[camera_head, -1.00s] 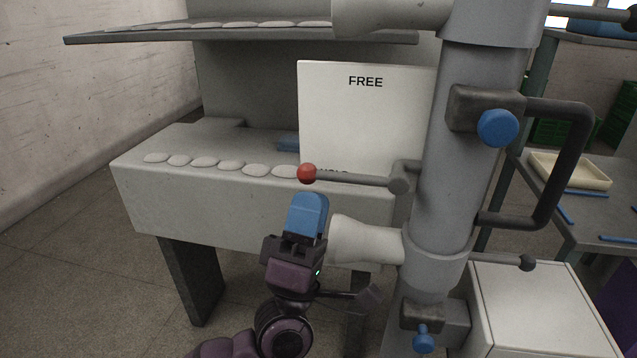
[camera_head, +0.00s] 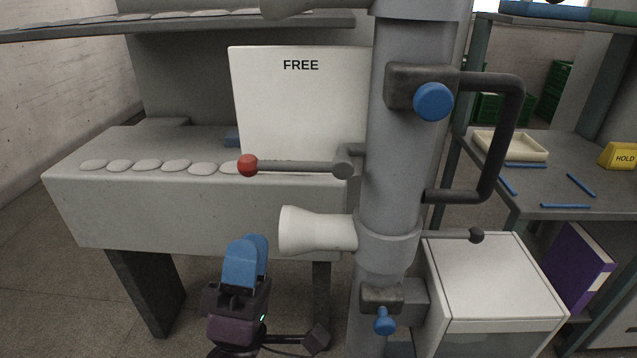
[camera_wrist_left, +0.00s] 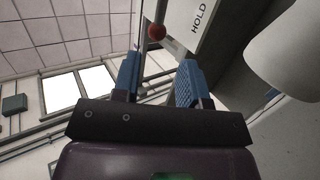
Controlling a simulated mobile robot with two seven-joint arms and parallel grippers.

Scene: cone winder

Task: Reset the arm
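The lever arm (camera_head: 300,167) with a red ball knob (camera_head: 247,165) points left, about level, from its pivot on the grey column (camera_head: 395,180). A white board (camera_head: 300,105) behind it reads FREE near the top. My left gripper (camera_head: 245,262) is below the knob, clear of it, with blue fingers pointing up. In the left wrist view the gripper (camera_wrist_left: 159,68) has its fingers apart with nothing between them. There the red knob (camera_wrist_left: 156,32) shows beyond the fingertips, near the word HOLD on the board. My right gripper is not in view.
A pale cone-shaped part (camera_head: 318,230) sticks out left from the column, right of my left gripper. A dark handle (camera_head: 505,140) and blue knob (camera_head: 433,101) are on the column. A white cabinet (camera_head: 490,280) stands at right. Several pale discs (camera_head: 176,166) lie on the grey bench.

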